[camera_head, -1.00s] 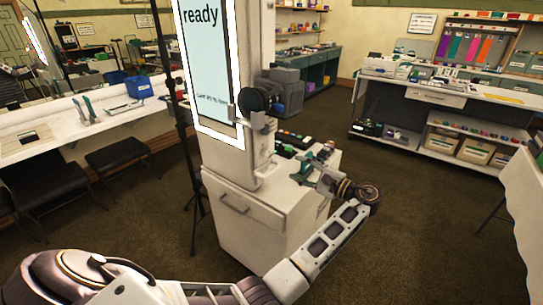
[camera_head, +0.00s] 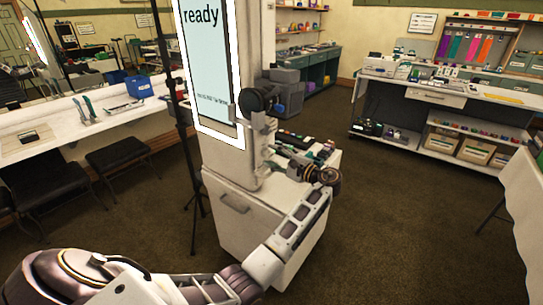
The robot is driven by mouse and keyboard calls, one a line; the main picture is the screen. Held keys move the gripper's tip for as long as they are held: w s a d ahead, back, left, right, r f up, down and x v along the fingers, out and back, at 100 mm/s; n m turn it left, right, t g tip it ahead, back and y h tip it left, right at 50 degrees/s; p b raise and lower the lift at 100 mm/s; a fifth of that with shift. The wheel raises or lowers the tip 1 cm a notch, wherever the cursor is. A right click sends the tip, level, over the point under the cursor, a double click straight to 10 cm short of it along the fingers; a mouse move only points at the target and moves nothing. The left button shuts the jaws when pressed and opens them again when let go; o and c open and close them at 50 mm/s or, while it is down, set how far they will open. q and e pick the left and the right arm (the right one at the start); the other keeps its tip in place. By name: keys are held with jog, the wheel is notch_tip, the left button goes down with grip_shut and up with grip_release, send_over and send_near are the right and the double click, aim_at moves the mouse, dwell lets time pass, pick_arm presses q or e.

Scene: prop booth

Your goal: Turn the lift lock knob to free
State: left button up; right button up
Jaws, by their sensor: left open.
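A white column with a lit screen (camera_head: 206,60) stands on a white cabinet (camera_head: 252,222). The screen reads "ready", with a smaller line lower down that I cannot read. A round black knob-like part (camera_head: 252,101) sits at the column's right edge, on a grey bracket. I cannot make out any lock or free marking. My left gripper (camera_head: 276,156) is open, just right of the column and below the black part. It points left, over the cabinet top, and its fingertips are small and hard to separate from the fittings. I cannot tell whether it touches anything. My right gripper is not in view.
Small coloured items (camera_head: 318,150) lie on the cabinet top, close to my left gripper. A thin black stand (camera_head: 187,150) rises left of the column. A white counter (camera_head: 85,115) with stools is at the left. The carpet (camera_head: 400,220) at the right is clear.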

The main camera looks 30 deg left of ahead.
pick_arm(q)
jog(key=shift+w+a, duration=0.15)
jog(key=shift+a, duration=0.65)
jog(key=shift+c, duration=0.5)
jog(key=c, duration=1)
